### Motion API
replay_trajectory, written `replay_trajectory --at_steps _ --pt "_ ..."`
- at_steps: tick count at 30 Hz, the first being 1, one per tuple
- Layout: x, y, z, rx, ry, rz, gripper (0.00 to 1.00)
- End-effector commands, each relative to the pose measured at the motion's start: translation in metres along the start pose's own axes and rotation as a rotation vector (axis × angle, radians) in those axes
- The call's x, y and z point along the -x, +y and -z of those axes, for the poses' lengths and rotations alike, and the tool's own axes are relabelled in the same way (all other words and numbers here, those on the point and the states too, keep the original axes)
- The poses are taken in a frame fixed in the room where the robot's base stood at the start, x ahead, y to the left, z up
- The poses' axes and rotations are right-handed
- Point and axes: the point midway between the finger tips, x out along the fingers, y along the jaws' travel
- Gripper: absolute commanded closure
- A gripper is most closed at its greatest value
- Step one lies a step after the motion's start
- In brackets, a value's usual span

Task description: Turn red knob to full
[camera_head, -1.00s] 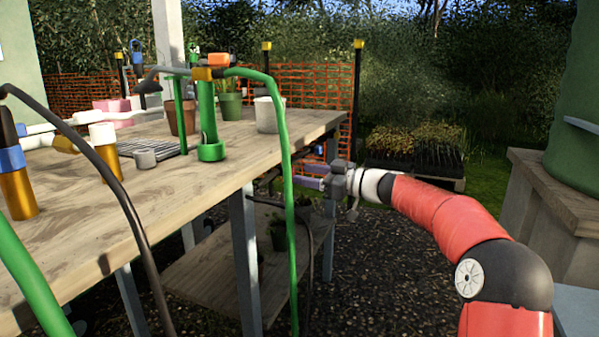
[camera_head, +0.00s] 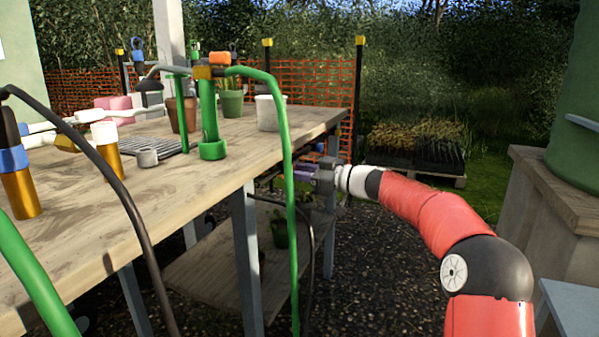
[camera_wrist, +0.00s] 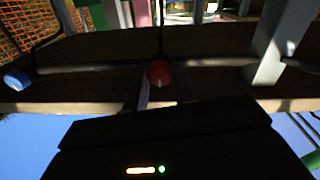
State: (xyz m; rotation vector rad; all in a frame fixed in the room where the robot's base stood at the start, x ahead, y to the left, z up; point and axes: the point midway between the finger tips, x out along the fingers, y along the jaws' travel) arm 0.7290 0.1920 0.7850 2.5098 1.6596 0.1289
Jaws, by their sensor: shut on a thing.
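The red knob (camera_wrist: 159,72) shows in the wrist view as a round red shape between the fingertips of my gripper (camera_wrist: 161,82). The two fingers stand on either side of it, and my gripper is shut on it. The knob's markings and how far it is turned cannot be made out. In the head view my gripper (camera_head: 310,173) is at the right edge of the wooden bench, just below the top. The knob is not distinguishable there.
A blue round knob (camera_wrist: 17,79) lies to the left in the wrist view. A grey bench leg (camera_wrist: 276,45) stands to the right. In the head view a green hose (camera_head: 287,190) hangs over the bench edge (camera_head: 187,216), left of my gripper. Open gravel lies below my arm.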

Motion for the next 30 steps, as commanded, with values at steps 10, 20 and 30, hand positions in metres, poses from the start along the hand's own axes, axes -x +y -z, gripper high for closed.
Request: replay_trajectory --at_steps 10,20,30 --pt "0.0004 0.0001 -0.0007 -0.102 -0.005 -0.001 0.96" --pt "0.0004 0.0003 0.0003 -0.38 -0.019 0.003 0.96" --pt "0.0007 0.0014 0.0021 -0.704 -0.037 0.005 0.96"
